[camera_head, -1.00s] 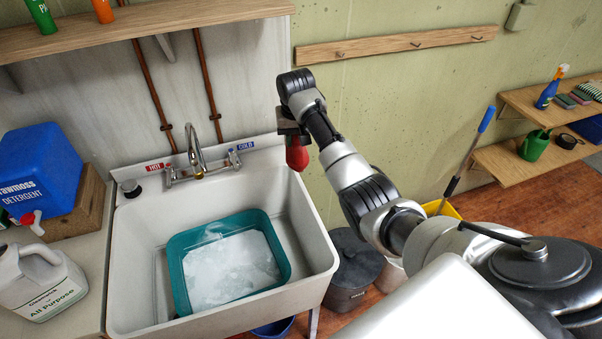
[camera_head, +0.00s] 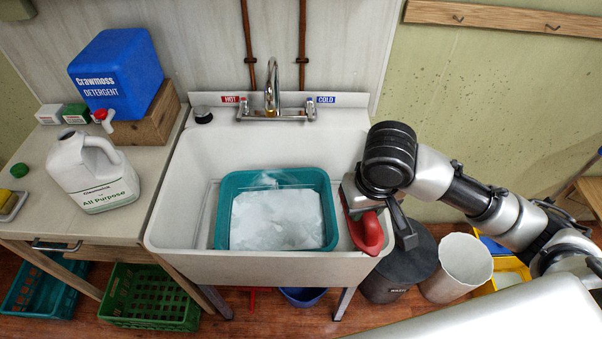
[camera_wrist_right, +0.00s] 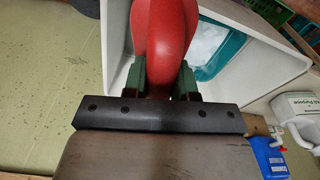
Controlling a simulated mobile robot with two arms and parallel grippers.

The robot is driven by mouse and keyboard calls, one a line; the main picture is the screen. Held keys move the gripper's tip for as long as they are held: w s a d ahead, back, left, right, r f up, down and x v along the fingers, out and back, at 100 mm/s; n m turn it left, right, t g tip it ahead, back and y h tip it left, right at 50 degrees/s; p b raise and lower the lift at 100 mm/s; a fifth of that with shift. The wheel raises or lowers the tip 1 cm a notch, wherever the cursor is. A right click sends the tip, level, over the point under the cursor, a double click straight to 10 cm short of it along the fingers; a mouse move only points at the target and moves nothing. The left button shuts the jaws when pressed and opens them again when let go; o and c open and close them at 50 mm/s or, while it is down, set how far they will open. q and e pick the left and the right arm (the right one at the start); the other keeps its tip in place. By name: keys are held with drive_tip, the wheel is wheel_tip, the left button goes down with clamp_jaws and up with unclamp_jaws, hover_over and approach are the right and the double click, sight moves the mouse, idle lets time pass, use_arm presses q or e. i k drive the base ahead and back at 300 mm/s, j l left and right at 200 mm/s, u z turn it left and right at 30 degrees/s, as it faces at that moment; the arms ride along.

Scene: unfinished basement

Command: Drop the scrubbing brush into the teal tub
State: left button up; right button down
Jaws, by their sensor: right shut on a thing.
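The teal tub (camera_head: 222,213) sits in the white sink basin, filled with white suds and water. The scrubbing brush (camera_head: 367,232) shows as a red body in my right gripper (camera_head: 372,208), over the right rim of the sink and to the right of the tub. In the right wrist view the red brush (camera_wrist_right: 165,35) is between the green-lined fingers of my right gripper (camera_wrist_right: 165,82), and the tub (camera_wrist_right: 222,55) lies beyond it. The brush's bristles are hidden. My left gripper is not in either view.
The sink (camera_head: 180,215) has a chrome faucet (camera_head: 272,90) at the back. A white jug (camera_head: 92,175) and a blue detergent container (camera_head: 118,75) stand on the left counter. A dark bin (camera_head: 405,270) and a white bin (camera_head: 458,265) stand on the floor at right.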

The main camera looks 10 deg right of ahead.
sight(301, 213)
drive_tip(key=i+l+u, duration=0.1)
drive_tip(key=l, duration=0.35)
drive_tip(key=i+l+u, duration=0.1)
drive_tip(key=l, duration=0.35)
drive_tip(key=i+l+u, duration=0.1)
drive_tip(key=l, duration=0.35)
drive_tip(key=u, duration=1.25)
